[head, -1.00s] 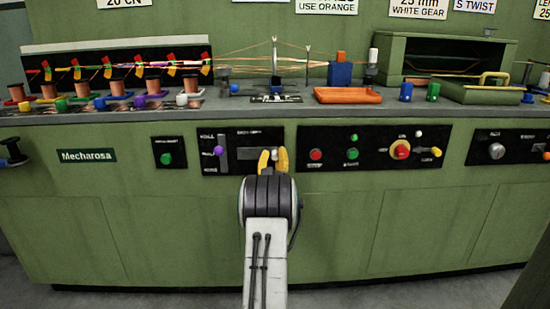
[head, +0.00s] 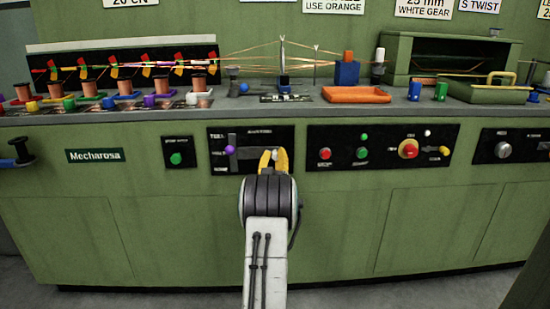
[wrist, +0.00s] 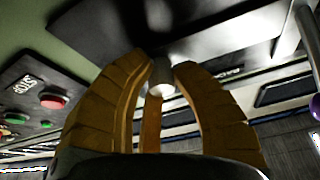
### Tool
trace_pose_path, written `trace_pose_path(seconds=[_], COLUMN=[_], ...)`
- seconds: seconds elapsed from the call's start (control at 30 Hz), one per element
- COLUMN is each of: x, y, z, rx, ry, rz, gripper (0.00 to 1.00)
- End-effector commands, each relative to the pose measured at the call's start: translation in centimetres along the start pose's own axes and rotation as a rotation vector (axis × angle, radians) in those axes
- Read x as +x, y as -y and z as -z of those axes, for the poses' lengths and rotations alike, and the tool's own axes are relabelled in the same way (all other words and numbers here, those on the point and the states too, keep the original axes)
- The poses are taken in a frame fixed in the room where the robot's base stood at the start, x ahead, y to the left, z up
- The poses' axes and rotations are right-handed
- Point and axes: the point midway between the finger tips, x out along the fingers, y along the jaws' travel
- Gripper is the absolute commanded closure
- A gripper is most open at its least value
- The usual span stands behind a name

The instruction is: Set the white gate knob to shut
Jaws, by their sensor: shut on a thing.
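The white gate knob (head: 274,154) sits towards the right side of a black panel (head: 240,168) on the green machine front. My gripper (head: 273,159) has its yellow fingers closed around the knob, which partly hides it. The labels near the knob are too small to read.
A purple knob (head: 229,151) is close by on the left of the same panel. Red and green buttons (head: 324,154) and a red-yellow rotary switch (head: 408,149) are on the panel to the right. The worktop above holds an orange tray (head: 357,95).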

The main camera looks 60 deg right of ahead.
Motion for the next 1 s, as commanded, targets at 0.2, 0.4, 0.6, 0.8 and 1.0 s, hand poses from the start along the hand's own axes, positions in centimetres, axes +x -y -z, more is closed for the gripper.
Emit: trace_pose_path(seconds=[0.2,0.4,0.6,0.8,1.0], x=[0.1,0.1,0.1,-0.6,-2.8], y=[0.6,0.5,0.4,0.3,0.3], z=[0.3,0.2,0.1,0.0,0.0], rx=[0.005,0.004,0.003,0.003,0.003], ry=[-0.009,-0.006,-0.003,-0.001,0.001], rz=[0.010,0.007,0.006,0.005,0.004], gripper=[0.68,0.51,0.51,0.51,0.51])
